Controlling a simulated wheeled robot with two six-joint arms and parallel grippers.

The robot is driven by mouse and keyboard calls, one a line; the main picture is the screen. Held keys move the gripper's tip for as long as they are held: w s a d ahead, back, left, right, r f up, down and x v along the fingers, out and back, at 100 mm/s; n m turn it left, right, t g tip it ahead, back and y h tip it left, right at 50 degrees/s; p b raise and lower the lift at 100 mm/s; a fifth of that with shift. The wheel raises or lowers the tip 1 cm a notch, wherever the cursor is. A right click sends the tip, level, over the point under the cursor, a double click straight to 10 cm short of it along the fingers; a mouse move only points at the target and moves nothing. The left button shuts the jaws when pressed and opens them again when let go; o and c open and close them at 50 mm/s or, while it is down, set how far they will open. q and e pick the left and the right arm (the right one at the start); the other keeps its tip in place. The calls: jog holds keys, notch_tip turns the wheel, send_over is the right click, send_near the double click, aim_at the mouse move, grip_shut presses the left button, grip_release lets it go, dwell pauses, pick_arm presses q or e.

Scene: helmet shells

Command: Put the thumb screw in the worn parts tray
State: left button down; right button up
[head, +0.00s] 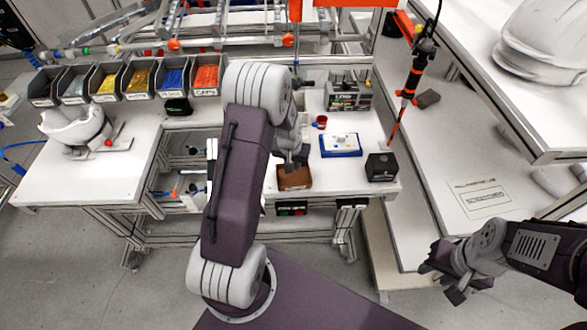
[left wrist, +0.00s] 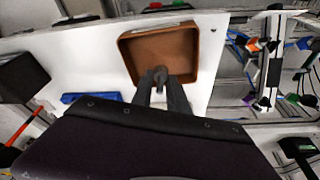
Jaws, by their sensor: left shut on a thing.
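A brown, shallow, open tray (head: 295,182) lies near the front edge of the white bench in the head view. In the left wrist view the same tray (left wrist: 163,45) looks empty inside; I cannot read a label on it. My left gripper (head: 295,160) is over the tray's rear part. In the left wrist view its fingers (left wrist: 161,80) are shut on a small grey rounded thing, probably the thumb screw (left wrist: 160,73), at the tray's near wall. The fingers hide most of it. My right gripper (head: 443,281) hangs empty and open at the lower right, away from the bench.
A blue tray with a white thing (head: 341,145) and a black box (head: 381,167) stand right of the brown tray. A red cup (head: 320,122) is behind. Several parts bins (head: 105,82) line the back left. A helmet shell (head: 75,127) stands on the left bench.

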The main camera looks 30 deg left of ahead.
pick_arm(q)
jog(key=f, duration=0.2)
jog(key=f+p, duration=0.1)
jog(key=shift+s+d, duration=0.25)
jog(key=shift+s, duration=0.05)
jog(key=shift+f, duration=0.25)
jog(key=shift+w+a+f, duration=0.15)
jog(key=shift+f, duration=0.15)
jog(key=c, duration=1.3)
grip_release()
jog(key=shift+r, duration=0.2)
